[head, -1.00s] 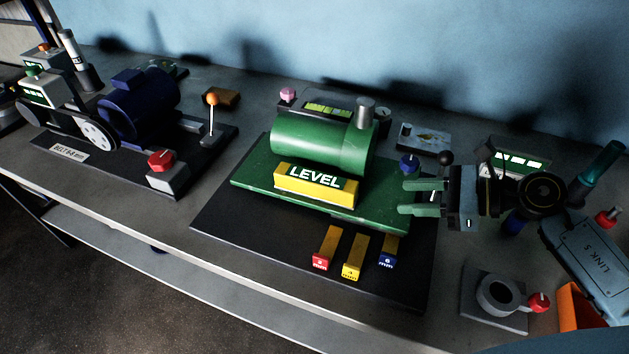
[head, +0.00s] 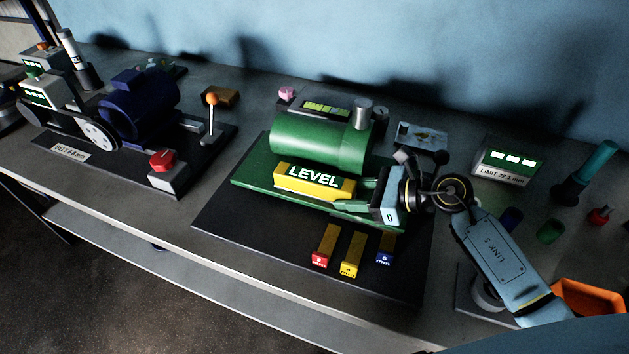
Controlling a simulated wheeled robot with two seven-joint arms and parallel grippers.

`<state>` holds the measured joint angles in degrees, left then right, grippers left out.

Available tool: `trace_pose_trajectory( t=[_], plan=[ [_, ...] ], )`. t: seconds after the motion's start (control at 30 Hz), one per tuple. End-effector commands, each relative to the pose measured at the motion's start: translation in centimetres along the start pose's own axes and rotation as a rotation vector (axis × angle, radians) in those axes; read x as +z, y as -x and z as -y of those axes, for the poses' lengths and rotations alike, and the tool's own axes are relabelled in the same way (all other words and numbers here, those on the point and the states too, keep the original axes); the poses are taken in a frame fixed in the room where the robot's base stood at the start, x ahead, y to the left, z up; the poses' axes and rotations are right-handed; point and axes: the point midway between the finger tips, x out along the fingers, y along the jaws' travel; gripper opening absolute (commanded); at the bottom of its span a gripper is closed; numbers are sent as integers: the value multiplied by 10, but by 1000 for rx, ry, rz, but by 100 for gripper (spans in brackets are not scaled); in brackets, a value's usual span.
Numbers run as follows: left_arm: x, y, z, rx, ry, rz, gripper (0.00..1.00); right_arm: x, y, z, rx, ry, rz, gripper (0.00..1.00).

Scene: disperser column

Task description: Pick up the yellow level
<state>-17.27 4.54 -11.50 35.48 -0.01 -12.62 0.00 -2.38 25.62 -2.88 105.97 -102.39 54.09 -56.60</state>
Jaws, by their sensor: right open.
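The yellow level (head: 314,190), with a green label reading LEVEL, lies on the green base plate (head: 255,185), in front of the green cylinder (head: 318,145). My right gripper (head: 360,193) is open at the right end of the level, its fingers pointing left. The fingertips are close to that end; I cannot tell whether they touch it or reach around it. My left gripper is not in view.
Red, yellow and blue-ended blocks (head: 350,255) lie in front on the black mat (head: 280,255). A blue motor (head: 140,105) stands left. A limit display (head: 505,165) and an orange bin (head: 590,297) are at the right.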

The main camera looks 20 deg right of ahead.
Motion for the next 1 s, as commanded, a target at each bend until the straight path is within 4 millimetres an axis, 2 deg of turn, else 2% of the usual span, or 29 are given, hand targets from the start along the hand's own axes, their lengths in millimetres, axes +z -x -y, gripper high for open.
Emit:
trace_pose_trajectory(
  t=[0.13,0.47,0.83,1.0],
  plan=[
    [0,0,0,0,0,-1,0,0,0,0,0,0,0,42],
    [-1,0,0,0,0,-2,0,1,1,0,-1,0,3,0],
    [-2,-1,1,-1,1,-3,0,7,3,-2,-1,3,3,0],
    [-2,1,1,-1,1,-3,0,26,12,-3,-2,6,3,0]
  ],
)
